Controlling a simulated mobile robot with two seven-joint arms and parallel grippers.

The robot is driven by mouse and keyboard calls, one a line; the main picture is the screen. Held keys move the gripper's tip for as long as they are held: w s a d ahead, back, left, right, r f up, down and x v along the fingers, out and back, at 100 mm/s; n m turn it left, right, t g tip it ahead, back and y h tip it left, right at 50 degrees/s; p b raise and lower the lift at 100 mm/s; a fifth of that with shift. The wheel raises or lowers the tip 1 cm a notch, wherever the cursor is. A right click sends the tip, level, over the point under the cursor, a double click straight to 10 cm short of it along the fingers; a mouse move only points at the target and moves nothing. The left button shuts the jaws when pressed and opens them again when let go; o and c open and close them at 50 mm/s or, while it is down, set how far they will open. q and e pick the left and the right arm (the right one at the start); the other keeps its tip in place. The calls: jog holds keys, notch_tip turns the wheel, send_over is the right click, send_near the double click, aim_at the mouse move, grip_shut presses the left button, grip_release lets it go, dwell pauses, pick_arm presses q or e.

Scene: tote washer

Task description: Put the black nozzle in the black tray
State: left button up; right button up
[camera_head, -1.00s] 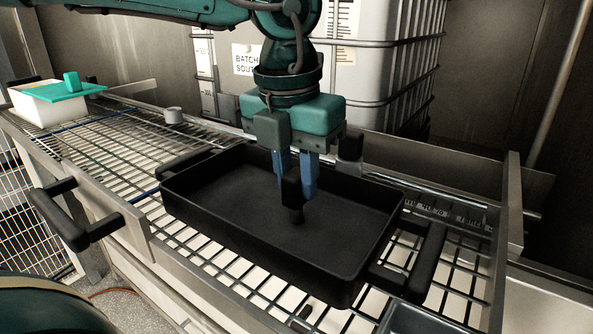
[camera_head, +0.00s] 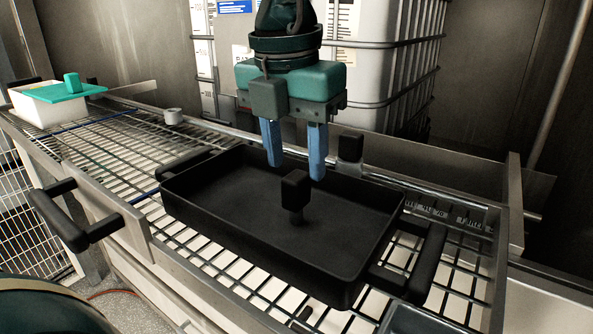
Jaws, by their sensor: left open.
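The black nozzle (camera_head: 296,192) stands upright inside the black tray (camera_head: 257,251), with its wide block end up and its narrow end down toward the tray floor. The tray lies on a wire rack. My left gripper (camera_head: 294,170) is open and empty, its two blue fingers pointing down. It hangs above and behind the nozzle, clear of it. My right gripper is not in view.
A white tub with a green lid (camera_head: 62,91) sits at the far left of the rack. A small grey cup (camera_head: 173,116) stands behind the tray. A caged white tank (camera_head: 385,60) is behind. Black handles (camera_head: 65,215) stick out at the front left.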

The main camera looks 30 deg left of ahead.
aim_at(290, 179)
pick_arm(q)
notch_tip(290, 179, up, 9)
jog(key=s, duration=0.1)
jog(key=shift+f, duration=0.2)
jog(key=shift+s+f, duration=0.1)
dwell(0.4)
